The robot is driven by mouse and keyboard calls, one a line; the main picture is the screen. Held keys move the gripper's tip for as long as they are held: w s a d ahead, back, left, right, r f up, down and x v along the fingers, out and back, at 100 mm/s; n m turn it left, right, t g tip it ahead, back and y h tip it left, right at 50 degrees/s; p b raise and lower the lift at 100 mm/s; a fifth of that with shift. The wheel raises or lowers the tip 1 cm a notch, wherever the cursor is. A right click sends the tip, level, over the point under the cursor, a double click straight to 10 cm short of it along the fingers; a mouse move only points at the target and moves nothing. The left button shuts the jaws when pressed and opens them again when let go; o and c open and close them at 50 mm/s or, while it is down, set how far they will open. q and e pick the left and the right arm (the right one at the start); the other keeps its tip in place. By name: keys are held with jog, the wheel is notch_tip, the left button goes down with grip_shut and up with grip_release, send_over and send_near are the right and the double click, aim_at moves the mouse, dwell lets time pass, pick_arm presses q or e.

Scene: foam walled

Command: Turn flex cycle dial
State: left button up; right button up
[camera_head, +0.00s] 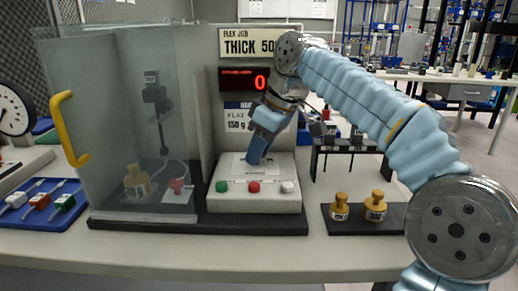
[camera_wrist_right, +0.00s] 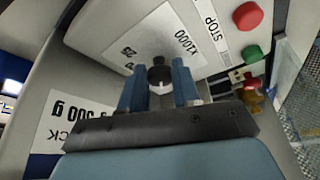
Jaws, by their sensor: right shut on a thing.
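The dial (camera_wrist_right: 160,74) is a small dark knob with a lighter part below it, on a pale panel with a label reading "x1000" in the right wrist view. My right gripper (camera_wrist_right: 158,84) has its two blue fingers on either side of the knob and is shut on it. In the head view my right gripper (camera_head: 256,158) points down onto the top of the white control box (camera_head: 255,203), and its fingers hide the dial. My left gripper is in neither view.
Green (camera_head: 221,187), red (camera_head: 254,187) and white (camera_head: 288,187) buttons line the box's front. A clear enclosure (camera_head: 120,110) with a yellow handle (camera_head: 68,130) stands left. Brass weights (camera_head: 375,206) sit on a dark mat at right. A red display (camera_head: 244,80) stands behind.

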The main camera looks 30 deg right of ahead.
aim_at(270, 168)
dwell(0.3)
jog(key=o, duration=1.1)
jog(key=shift+c, duration=0.2)
jog(key=v, duration=0.7)
jog(key=shift+r, duration=0.2)
jog(key=shift+d, duration=0.15)
